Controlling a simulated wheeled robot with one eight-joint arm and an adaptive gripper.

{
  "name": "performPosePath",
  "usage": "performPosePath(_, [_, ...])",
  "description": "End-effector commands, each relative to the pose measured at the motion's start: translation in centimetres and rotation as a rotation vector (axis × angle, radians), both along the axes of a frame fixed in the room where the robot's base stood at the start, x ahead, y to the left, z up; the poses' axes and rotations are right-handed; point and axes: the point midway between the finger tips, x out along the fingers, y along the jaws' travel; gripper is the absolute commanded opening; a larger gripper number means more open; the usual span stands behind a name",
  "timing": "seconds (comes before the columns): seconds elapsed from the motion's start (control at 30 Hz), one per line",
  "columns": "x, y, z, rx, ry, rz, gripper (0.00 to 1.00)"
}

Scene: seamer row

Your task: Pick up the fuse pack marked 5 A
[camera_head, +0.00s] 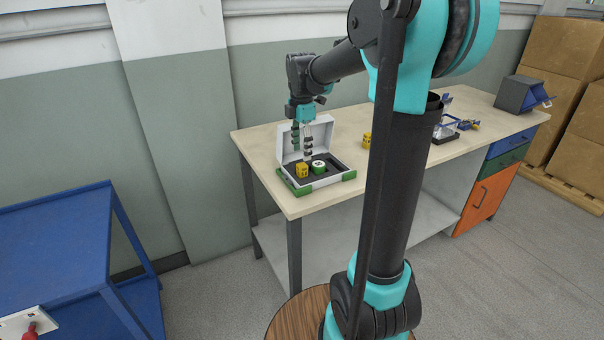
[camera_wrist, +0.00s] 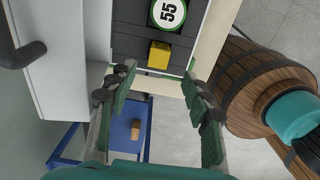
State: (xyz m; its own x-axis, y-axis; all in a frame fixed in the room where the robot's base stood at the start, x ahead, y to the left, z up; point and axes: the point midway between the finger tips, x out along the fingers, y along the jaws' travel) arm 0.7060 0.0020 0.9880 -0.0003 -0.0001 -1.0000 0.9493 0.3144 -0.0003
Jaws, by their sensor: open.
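An open white case (camera_head: 345,177) with green corners and dark foam stands at the table's near left end. A yellow block (camera_head: 302,170) sits in it, beside a green round piece (camera_head: 319,167) with a white top. In the wrist view the yellow block (camera_wrist: 159,55) lies just beyond the fingertips, and the green piece (camera_wrist: 167,12) reads 55. Another yellow block (camera_head: 367,139) is on the table right of the case, partly behind my arm. No 5 A marking is readable on either block. My gripper (camera_wrist: 157,80) is open and empty, above the case (camera_head: 302,142).
The raised white lid (camera_wrist: 70,65) stands close on the left in the wrist view. A blue-framed holder (camera_head: 446,128) and a grey bin (camera_head: 516,94) are farther right on the table (camera_head: 265,140). A blue bench (camera_head: 60,240) stands at left.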

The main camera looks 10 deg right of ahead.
Motion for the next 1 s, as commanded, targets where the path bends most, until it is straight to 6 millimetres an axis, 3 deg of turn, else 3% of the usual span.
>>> performPosePath(0.37, [0.1, 0.1, -3.3, 0.000, 0.000, 0.000, 0.50])
performPosePath(0.6, [0.3, 0.2, -6.6, 0.000, 0.000, -0.001, 0.50])
performPosePath(0.93, [0.3, 0.2, -7.3, 0.000, 0.000, -0.001, 0.50])
performPosePath(1.0, [0.3, 0.2, -7.3, 0.000, 0.000, -0.001, 0.43])
